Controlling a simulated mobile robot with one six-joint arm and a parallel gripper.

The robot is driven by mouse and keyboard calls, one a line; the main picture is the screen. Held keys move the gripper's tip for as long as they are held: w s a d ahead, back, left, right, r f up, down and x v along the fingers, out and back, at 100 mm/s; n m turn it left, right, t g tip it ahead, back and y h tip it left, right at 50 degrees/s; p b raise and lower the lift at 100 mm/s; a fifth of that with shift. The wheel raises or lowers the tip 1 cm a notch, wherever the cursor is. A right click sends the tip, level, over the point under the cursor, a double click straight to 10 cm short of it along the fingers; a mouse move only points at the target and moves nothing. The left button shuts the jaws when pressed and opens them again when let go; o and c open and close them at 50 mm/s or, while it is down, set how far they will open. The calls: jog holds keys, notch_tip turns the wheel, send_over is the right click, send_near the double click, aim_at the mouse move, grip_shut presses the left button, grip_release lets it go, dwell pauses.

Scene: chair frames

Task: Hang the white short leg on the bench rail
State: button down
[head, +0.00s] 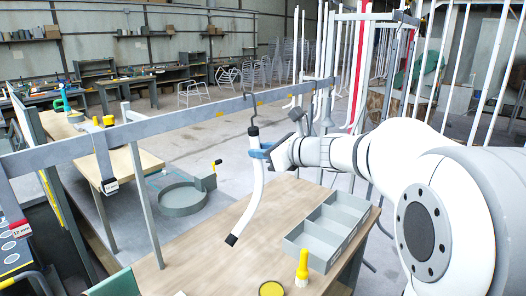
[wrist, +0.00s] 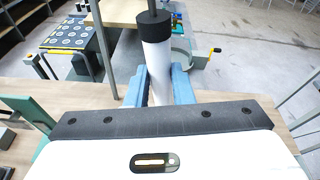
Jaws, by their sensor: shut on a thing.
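The white short leg (head: 246,212) hangs nearly upright, slightly tilted, with black caps at both ends and a dark hook (head: 253,118) on top. My gripper (head: 262,152) is shut on its upper part with blue fingers. The leg also shows between the fingers (wrist: 158,88) in the wrist view, where its lower end is hidden. The grey bench rail (head: 170,124) crosses the head view from left to right. The hook overlaps the rail in the head view; I cannot tell whether it is around the rail or in front of it.
Below the leg is a wooden bench top (head: 205,255) with a grey compartment tray (head: 345,212), a yellow bottle (head: 302,268) and a yellow-topped tin (head: 271,289). A round grey basin (head: 182,198) stands behind. White tubes hang at the right.

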jog(key=shift+b+x, duration=0.3)
jog(key=shift+x, duration=2.45)
jog(key=shift+r, duration=0.15)
jog(key=shift+w+a, duration=0.2)
jog(key=shift+r+x, duration=0.25)
jog(key=shift+x, duration=0.75)
jog(key=shift+w+a, duration=0.1)
jog(key=shift+w+a, duration=0.6)
